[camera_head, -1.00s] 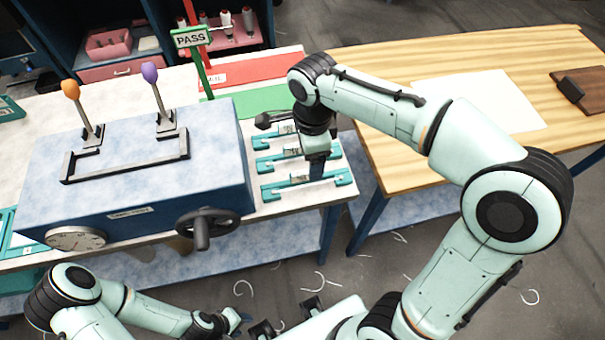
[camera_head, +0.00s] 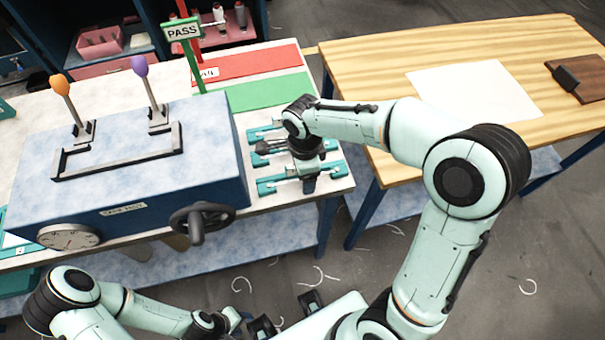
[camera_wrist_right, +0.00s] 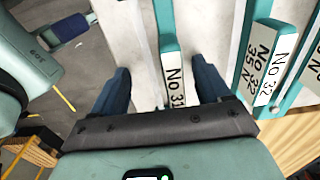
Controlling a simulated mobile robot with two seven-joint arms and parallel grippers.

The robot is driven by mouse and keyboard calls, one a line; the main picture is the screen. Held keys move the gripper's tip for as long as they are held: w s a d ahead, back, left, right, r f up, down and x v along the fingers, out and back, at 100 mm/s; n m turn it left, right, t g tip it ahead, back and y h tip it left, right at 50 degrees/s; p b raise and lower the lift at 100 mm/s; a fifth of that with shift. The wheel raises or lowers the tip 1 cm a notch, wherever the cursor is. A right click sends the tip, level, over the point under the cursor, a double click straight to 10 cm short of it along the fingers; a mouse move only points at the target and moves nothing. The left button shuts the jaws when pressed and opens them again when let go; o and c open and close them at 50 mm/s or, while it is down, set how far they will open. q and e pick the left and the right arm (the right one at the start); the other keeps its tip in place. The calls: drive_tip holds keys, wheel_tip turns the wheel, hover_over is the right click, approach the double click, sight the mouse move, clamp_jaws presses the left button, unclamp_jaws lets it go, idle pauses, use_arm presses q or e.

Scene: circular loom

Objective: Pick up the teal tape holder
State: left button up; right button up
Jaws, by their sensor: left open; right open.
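Three teal tape holders lie side by side on the table's right part: the front one (camera_head: 268,187), a middle one partly hidden by my arm, and a back one (camera_head: 262,133). My right gripper (camera_head: 308,184) is over the front of this row, pointing down. In the right wrist view its two dark blue fingers (camera_wrist_right: 163,82) are apart, on either side of a teal holder (camera_wrist_right: 169,50) labelled "No 31". I cannot tell how far down they reach. Another holder (camera_wrist_right: 252,60), labelled "No 32", lies to its right. My left gripper (camera_head: 232,320) is low in front of the table, apart from the holders.
A blue machine box (camera_head: 150,165) with two levers and a handwheel (camera_head: 200,220) stands left of the holders. Green (camera_head: 265,94) and red (camera_head: 260,65) strips and a PASS sign (camera_head: 183,30) are behind. A wooden table (camera_head: 390,75) with white paper stands to the right.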

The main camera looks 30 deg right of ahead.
drive_tip(key=c, duration=1.1)
use_arm(q)
drive_tip(key=w+r+p, duration=0.2)
drive_tip(key=r+p, duration=0.1)
drive_tip(key=shift+w+r, duration=0.2)
drive_tip(key=shift+r, duration=0.1)
use_arm(e)
wheel_tip(320, 180, up, 20)
drive_tip(key=shift+r, duration=0.1)
drive_tip(key=shift+o, duration=0.4)
clamp_jaws()
